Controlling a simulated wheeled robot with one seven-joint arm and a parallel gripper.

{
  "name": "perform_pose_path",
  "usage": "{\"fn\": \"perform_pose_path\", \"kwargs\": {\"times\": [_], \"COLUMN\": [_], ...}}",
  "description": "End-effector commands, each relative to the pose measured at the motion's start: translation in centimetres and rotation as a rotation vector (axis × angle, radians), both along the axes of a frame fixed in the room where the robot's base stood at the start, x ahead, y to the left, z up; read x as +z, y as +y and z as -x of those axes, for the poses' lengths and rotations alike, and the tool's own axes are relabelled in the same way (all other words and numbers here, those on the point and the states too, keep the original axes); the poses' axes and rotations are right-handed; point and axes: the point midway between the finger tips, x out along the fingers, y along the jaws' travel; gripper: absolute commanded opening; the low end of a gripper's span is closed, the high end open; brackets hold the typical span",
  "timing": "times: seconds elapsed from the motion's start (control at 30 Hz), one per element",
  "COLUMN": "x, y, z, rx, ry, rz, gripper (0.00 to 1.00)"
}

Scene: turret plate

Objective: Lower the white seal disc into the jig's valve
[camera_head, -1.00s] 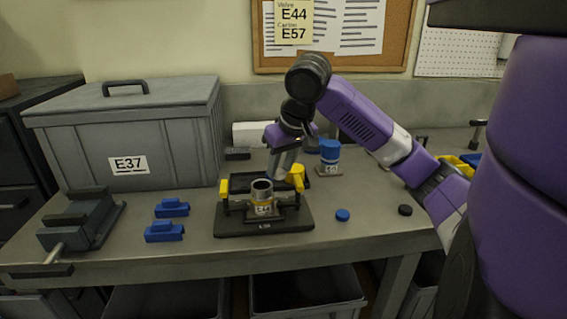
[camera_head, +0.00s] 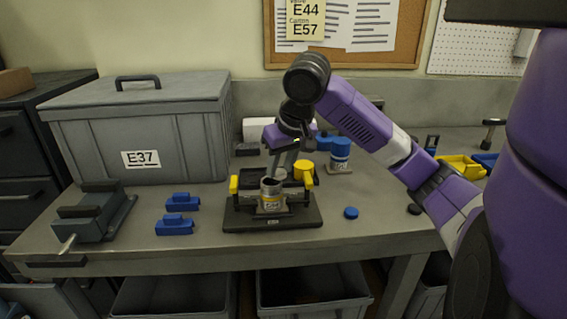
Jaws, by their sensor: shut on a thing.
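The jig (camera_head: 237,218) is a black plate with yellow clamp knobs on its left and right, on the bench. The valve (camera_head: 271,203), a short metal cylinder with a labelled block, stands upright in its middle. My gripper (camera_head: 273,175) points down and is at the valve's mouth, with its fingers together at the top rim. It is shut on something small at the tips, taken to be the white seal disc. The disc itself is too small and covered to make out, and I cannot tell whether it is inside the rim or just above it.
A grey lidded bin (camera_head: 205,150) labelled E37 stands at the back left. A vise (camera_head: 95,212) and two blue blocks (camera_head: 175,225) lie left of the jig. A blue-capped container (camera_head: 341,152) stands behind right. A blue cap (camera_head: 351,213) and a black cap (camera_head: 414,209) lie right.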

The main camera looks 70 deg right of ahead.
Motion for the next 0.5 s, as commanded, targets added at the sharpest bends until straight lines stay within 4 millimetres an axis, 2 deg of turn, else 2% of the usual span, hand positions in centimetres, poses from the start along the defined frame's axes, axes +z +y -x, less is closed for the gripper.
{"fn": "perform_pose_path", "kwargs": {"times": [0.5], "x": [-0.13], "y": [0.98], "z": [-1.06], "rx": [0.0], "ry": [-0.001], "rz": [-0.001], "gripper": [0.0]}}
